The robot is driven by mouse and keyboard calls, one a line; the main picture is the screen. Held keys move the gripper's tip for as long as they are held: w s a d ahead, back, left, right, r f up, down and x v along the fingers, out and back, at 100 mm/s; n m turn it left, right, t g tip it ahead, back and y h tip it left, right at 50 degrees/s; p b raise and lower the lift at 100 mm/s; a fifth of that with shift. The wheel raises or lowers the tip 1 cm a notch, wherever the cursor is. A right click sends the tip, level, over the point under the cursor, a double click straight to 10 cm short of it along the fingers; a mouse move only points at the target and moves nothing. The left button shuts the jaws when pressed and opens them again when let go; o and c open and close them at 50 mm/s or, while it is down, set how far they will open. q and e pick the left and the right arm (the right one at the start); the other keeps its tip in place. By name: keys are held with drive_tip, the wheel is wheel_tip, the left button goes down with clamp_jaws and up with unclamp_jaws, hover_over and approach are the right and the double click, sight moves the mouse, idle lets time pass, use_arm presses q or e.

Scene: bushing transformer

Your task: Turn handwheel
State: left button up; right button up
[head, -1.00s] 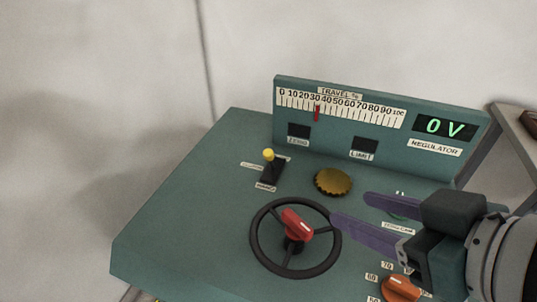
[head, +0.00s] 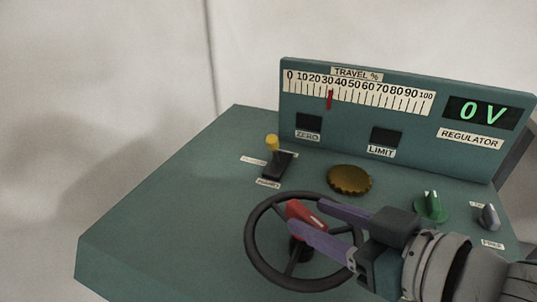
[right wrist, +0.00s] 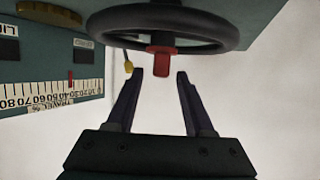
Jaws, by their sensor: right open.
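The black handwheel (head: 251,257) with spokes stands on the green console, and a red handle (head: 296,212) rises near its middle. My right gripper (head: 304,215) is over the wheel in the head view, coming from the right, with its two purple fingers open around the red handle's sides as seen there. In the right wrist view the red handle (right wrist: 161,62) shows just beyond and between the open fingertips (right wrist: 160,73), under the wheel's dark rim (right wrist: 165,35). I cannot tell whether a finger touches it. My left gripper is not in view.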

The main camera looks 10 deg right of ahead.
drive_tip(key=shift+x, duration=1.35)
drive_tip(key=shift+c, duration=0.3)
clamp_jaws()
